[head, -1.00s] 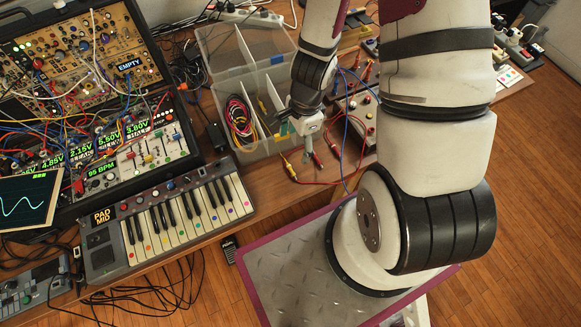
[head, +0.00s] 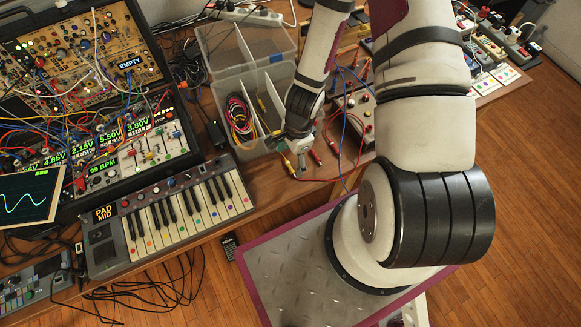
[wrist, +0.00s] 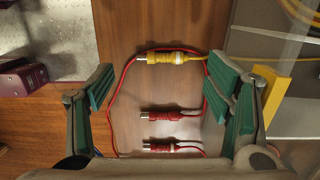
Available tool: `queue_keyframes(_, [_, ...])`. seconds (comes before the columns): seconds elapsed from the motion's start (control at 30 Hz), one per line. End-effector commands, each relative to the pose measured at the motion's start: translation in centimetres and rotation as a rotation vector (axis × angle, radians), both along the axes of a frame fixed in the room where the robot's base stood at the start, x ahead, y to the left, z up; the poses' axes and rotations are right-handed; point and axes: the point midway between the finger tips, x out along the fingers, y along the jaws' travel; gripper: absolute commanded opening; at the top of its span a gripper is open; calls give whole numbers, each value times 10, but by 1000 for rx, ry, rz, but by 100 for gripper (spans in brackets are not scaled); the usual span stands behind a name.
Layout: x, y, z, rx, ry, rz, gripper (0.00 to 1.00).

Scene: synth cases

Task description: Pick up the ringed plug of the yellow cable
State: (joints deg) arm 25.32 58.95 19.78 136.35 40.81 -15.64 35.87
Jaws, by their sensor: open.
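A yellow plug (wrist: 165,58) with a metal tip and a pale band lies on the wooden table, between my fingers in the wrist view. A thin red cable loops around its tip side. Two red plugs (wrist: 160,113) (wrist: 162,146) lie parallel to it, nearer my palm. My gripper (wrist: 160,72) is open, its green-padded fingers on either side of the yellow plug, holding nothing. In the head view my gripper (head: 297,160) is low over the table, partly hiding the plugs. Whether the fingertips touch the table I cannot tell.
A clear divided box (head: 262,82) with coiled cables (head: 238,118) stands beside my gripper; its wall (wrist: 285,45) is close to the right finger in the wrist view. A keyboard (head: 178,215) and synth rack (head: 75,60) fill the left.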

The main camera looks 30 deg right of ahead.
Motion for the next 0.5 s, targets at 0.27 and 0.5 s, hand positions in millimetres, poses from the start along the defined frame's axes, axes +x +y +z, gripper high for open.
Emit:
queue_keyframes(0.27, [-2, 0, -33, 1, 2, -1, 72])
queue_keyframes(0.5, [-1, 1, -46, 1, 1, 0, 72])
